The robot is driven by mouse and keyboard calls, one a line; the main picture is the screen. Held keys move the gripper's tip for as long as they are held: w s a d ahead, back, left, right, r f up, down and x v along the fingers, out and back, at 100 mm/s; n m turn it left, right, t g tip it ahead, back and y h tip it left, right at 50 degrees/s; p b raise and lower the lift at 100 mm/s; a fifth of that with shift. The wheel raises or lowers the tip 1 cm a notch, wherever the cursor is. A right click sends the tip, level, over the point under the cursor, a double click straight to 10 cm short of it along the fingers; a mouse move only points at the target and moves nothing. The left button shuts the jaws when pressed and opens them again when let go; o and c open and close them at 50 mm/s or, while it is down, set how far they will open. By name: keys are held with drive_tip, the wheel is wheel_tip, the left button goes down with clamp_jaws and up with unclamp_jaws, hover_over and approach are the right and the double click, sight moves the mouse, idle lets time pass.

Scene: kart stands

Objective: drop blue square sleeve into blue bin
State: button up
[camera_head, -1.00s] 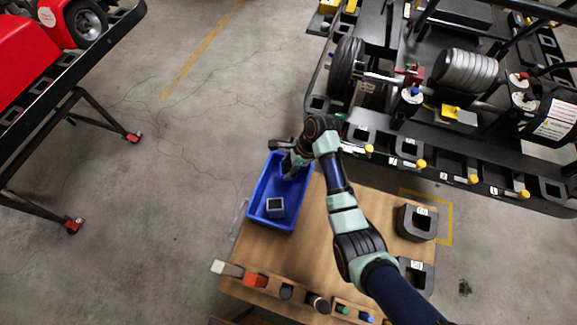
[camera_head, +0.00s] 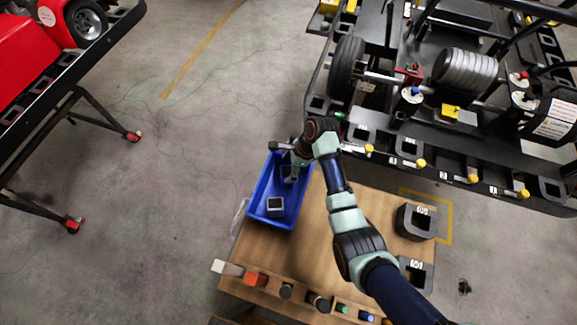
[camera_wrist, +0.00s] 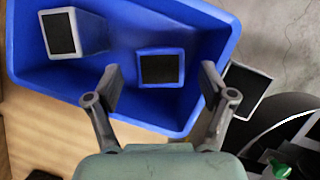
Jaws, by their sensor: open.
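The blue bin (camera_head: 262,191) stands at the left end of the wooden table; its rim and walls also show in the wrist view (camera_wrist: 100,92). The blue square sleeve (camera_wrist: 160,53), a blue frame with a dark opening, shows inside the bin, between my two fingers in the wrist view. I cannot make it out clearly in the head view. My gripper (camera_wrist: 162,82) is open, with its fingers spread on either side of the sleeve and a visible gap to each. In the head view my gripper (camera_head: 291,168) is over the far part of the bin.
A grey square sleeve (camera_head: 275,206) lies in the near part of the bin. Dark square blocks (camera_head: 402,221) stand on the table's right side. A wooden rack with small coloured pieces (camera_head: 286,291) lines the front edge. A black kart stand (camera_head: 381,137) is behind.

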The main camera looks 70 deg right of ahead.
drive_tip(key=p+v, duration=0.2)
drive_tip(key=v, duration=1.1)
